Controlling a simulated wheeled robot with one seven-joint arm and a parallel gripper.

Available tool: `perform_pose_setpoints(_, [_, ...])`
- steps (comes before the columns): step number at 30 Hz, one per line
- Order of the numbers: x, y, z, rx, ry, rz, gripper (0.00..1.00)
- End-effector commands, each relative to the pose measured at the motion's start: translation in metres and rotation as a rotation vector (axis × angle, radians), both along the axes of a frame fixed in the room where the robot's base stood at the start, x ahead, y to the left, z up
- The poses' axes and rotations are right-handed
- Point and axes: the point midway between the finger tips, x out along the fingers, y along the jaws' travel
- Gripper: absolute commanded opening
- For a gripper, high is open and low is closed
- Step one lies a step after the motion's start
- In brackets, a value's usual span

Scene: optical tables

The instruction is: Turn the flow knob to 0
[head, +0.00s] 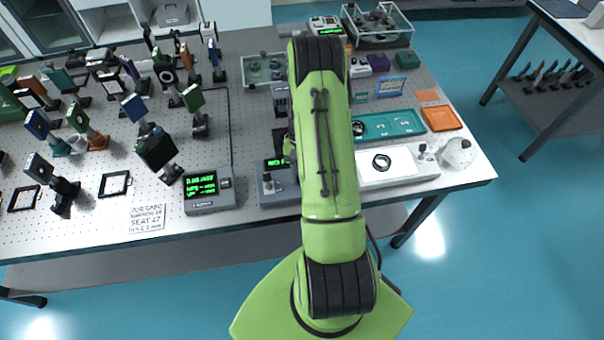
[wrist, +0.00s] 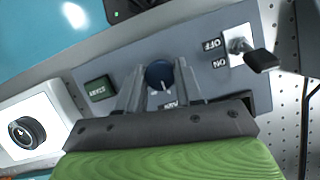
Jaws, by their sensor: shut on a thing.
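The flow knob (wrist: 159,74) is a round dark blue knob with a pale pointer line, on a grey control panel (wrist: 205,35) in the wrist view. My gripper (wrist: 160,82) is shut on the knob, one finger on each side of it. Lettering beside the knob is partly hidden by my gripper, so I cannot read its setting. In the head view the panel's grey box (head: 278,196) shows beside my arm, which hides the knob and my gripper.
On the same panel are a green START button (wrist: 98,90) and a toggle switch (wrist: 238,45) marked OFF and ON, with a black lever jutting out. A white box with a black ring (wrist: 27,133) stands to the left. A display unit (head: 208,190) stands left of the panel in the head view.

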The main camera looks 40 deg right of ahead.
Motion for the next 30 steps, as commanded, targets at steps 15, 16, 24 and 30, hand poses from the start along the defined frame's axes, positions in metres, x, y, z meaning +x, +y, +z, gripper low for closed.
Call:
perform_pose_setpoints(15, [0.000, 0.000, 0.000, 0.001, -0.001, 0.001, 0.61])
perform_pose_setpoints(16, [0.000, 0.000, 0.000, 0.001, -0.001, 0.001, 0.61])
perform_pose_setpoints(24, [0.006, -0.006, 0.017, -0.004, -0.005, 0.000, 0.61])
perform_pose_setpoints(30, [0.021, -0.021, 0.069, -0.004, -0.007, 0.000, 0.61])
